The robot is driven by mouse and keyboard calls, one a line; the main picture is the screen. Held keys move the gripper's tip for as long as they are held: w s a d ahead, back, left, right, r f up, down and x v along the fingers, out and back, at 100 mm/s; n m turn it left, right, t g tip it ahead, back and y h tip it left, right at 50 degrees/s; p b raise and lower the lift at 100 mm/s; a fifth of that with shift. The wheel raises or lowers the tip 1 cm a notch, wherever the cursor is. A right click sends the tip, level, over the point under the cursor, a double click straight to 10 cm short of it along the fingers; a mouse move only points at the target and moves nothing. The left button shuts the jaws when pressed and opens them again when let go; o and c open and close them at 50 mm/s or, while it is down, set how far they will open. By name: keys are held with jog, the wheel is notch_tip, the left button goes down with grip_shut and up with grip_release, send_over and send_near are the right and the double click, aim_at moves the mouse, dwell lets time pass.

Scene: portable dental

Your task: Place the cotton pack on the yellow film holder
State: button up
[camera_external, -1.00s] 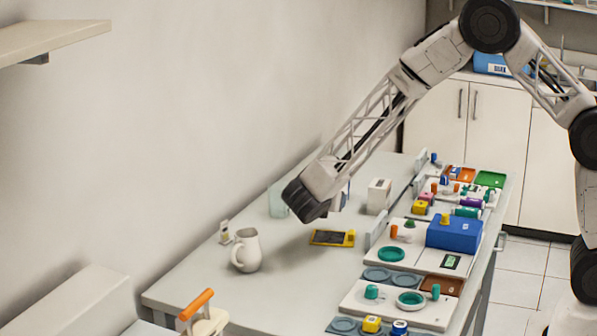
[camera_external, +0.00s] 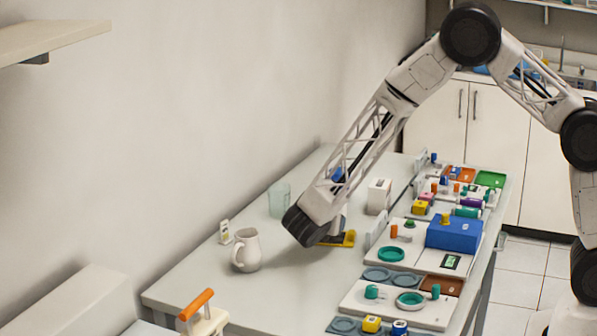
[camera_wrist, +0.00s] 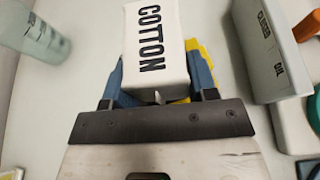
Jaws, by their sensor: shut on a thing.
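The cotton pack (camera_wrist: 158,45) is a white box with black COTTON lettering. In the wrist view it sits between the blue fingers of my gripper (camera_wrist: 158,75), which is shut on it. The yellow film holder (camera_wrist: 204,58) shows partly from behind the pack's right side; the pack hides the rest. In the external view the film holder (camera_external: 347,239) lies on the table, partly covered by my wrist. The pack is over or very near the holder; I cannot tell whether they touch. My fingertips are largely hidden in the external view.
A white box (camera_external: 379,196) stands right of my gripper. A translucent cup (camera_external: 279,200) and a white pitcher (camera_external: 246,250) stand to the left. Trays with several small coloured items, including a blue box (camera_external: 454,234), line the right side.

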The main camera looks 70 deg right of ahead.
jog(key=shift+f, duration=1.3)
jog(key=shift+f, duration=0.1)
jog(key=o, duration=0.6)
jog(key=shift+o, duration=0.2)
jog(key=shift+v, duration=6.05)
